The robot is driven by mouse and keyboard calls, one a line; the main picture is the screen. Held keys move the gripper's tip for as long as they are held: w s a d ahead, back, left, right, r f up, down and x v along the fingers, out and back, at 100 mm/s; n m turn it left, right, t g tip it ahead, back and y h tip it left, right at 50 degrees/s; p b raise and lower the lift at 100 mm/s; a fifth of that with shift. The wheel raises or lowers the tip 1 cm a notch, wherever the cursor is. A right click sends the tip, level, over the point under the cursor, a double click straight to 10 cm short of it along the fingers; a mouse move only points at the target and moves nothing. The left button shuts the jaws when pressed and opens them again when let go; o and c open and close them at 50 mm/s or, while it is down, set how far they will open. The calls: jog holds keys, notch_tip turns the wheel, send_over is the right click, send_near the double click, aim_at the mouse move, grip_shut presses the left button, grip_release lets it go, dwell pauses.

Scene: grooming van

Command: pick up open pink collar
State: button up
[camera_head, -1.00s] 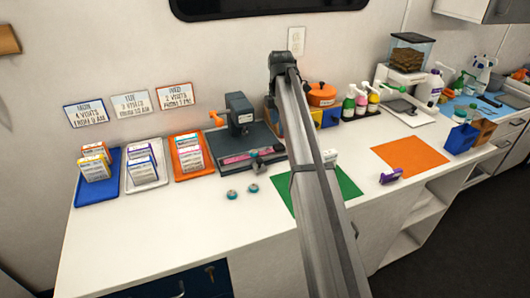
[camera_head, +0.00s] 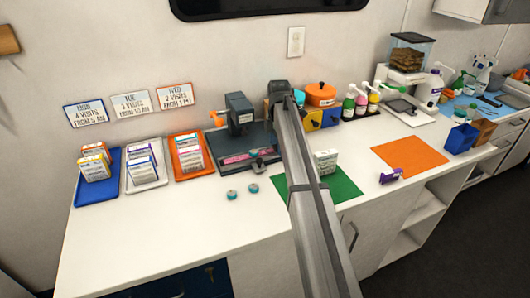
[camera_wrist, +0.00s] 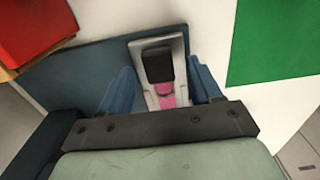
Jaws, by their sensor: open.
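The open pink collar (camera_head: 238,158) lies flat on the dark tray of the grey press-like device in the head view. In the wrist view, a pink strip (camera_wrist: 167,96) shows at the near end of a light grey fitting with a black centre. My gripper (camera_wrist: 162,72) is open, with its two blue fingers on either side of this fitting and strip. Nothing is visibly gripped. The height of the fingertips over the tray is hard to tell.
The grey device (camera_head: 240,115) stands at the tray's back. A green mat (camera_head: 338,188) with a white box (camera_head: 326,162) lies right of the tray. Card-filled trays stand left. The front counter is mostly clear.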

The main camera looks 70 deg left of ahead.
jog(key=c, duration=1.1)
jog(key=shift+c, duration=0.2)
